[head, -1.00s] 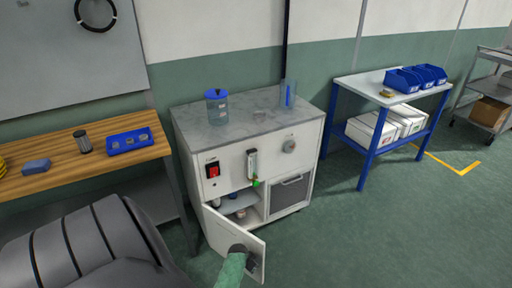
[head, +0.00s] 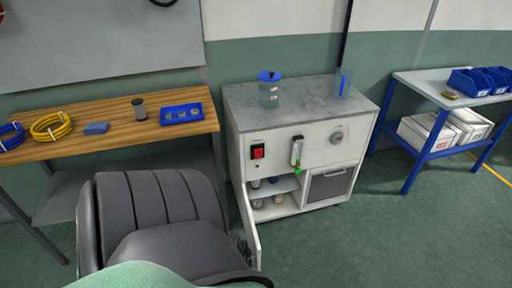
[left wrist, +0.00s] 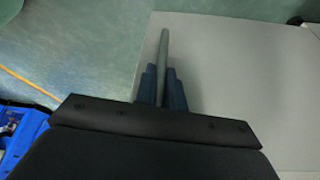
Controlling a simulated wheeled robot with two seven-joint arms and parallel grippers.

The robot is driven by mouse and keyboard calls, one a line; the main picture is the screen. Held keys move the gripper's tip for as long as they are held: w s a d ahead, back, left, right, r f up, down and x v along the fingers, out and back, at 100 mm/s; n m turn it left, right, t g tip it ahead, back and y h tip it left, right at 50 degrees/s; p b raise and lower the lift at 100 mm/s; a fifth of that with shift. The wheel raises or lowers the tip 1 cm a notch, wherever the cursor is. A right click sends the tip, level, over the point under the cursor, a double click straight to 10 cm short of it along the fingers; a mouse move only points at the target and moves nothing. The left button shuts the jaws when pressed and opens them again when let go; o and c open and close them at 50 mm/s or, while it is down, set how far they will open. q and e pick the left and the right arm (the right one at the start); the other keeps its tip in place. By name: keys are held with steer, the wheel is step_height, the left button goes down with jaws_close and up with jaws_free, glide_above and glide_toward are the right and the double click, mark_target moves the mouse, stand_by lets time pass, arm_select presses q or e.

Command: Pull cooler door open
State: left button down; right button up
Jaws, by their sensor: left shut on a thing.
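The white cooler door (head: 251,228) stands wide open on the lower left of the white cabinet (head: 320,145) in the head view, seen almost edge-on. My left gripper (head: 241,247) is at the door's outer side, largely hidden by my own arm. In the left wrist view its blue-grey fingers (left wrist: 162,88) are shut on the grey door handle (left wrist: 164,45), which stands out from the pale door panel (left wrist: 240,75). The open compartment (head: 274,198) shows a shelf with several small containers. My right gripper is not in view.
A lidded jar (head: 269,90) and a clear holder with a blue item (head: 343,84) stand on the cabinet top. A wooden bench (head: 75,142) is on the left, a blue-framed table (head: 440,88) on the right. The floor before the cabinet is clear.

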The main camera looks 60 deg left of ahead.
arm_select(q)
steer(key=shift+s+a, duration=0.25)
steer(key=shift+s, duration=0.35)
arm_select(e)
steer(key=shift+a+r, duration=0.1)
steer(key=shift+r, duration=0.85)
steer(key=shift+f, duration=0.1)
arm_select(q)
steer(key=c, duration=1.5)
jaws_free()
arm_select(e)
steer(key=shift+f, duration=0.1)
arm_select(q)
steer(key=shift+a, duration=0.1)
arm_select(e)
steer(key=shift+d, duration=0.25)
